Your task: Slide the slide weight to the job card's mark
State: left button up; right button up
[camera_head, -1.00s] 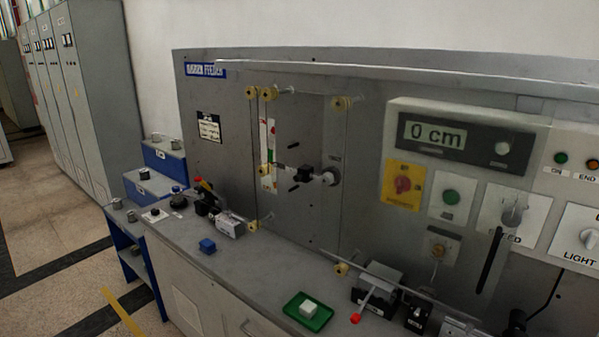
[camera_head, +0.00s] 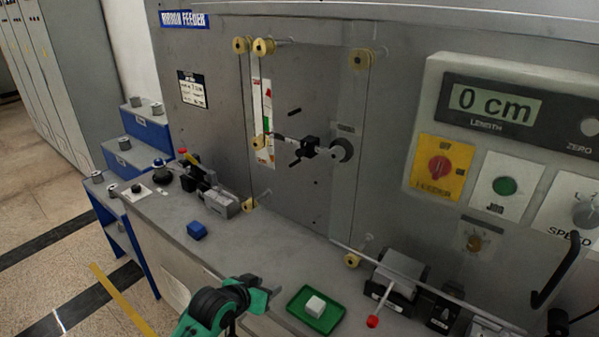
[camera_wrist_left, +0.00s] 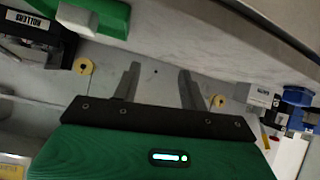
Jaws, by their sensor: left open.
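The slide weight appears to be the small black block (camera_head: 309,147) on the thin lever arm in the middle of the machine panel. The lever runs left from a round dark pivot (camera_head: 342,150) to a red, white and green scale strip (camera_head: 265,125). The job card (camera_head: 192,90) is a small black and white card on the panel's left; its print is too small to read surely. My left gripper (camera_wrist_left: 160,78) is open with nothing between its fingers. In the head view its green and black wrist shows low at the bottom, well below the lever.
A green tray (camera_head: 291,309) with a white block (camera_head: 316,306), a blue block (camera_head: 197,230) and a red-tipped lever (camera_head: 373,321) are on the bench. Yellow rollers (camera_head: 351,260) stick out from the panel. Bench top between the blue block and tray is clear.

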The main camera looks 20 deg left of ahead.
pick_arm(q)
jog(key=w+a+r+t+h, duration=0.15)
jog(key=w+r, duration=0.25)
jog(key=r, duration=0.4)
jog(key=w+r+t, duration=0.2)
jog(key=w+r, duration=0.2)
jog(key=r, duration=0.3)
jog(key=t+h, duration=0.2)
jog(key=t, duration=0.1)
send_near(298, 154)
jog(key=p+x, duration=0.3)
jog(key=x, duration=0.7)
jog(key=shift+w+d+p, duration=0.15)
jog(key=shift+w+p, duration=0.15)
jog(key=shift+w, duration=0.05)
pick_arm(e)
notch_tip(298, 154, up, 4)
jog(key=shift+a+f, duration=0.1)
jog(key=shift+f, duration=0.15)
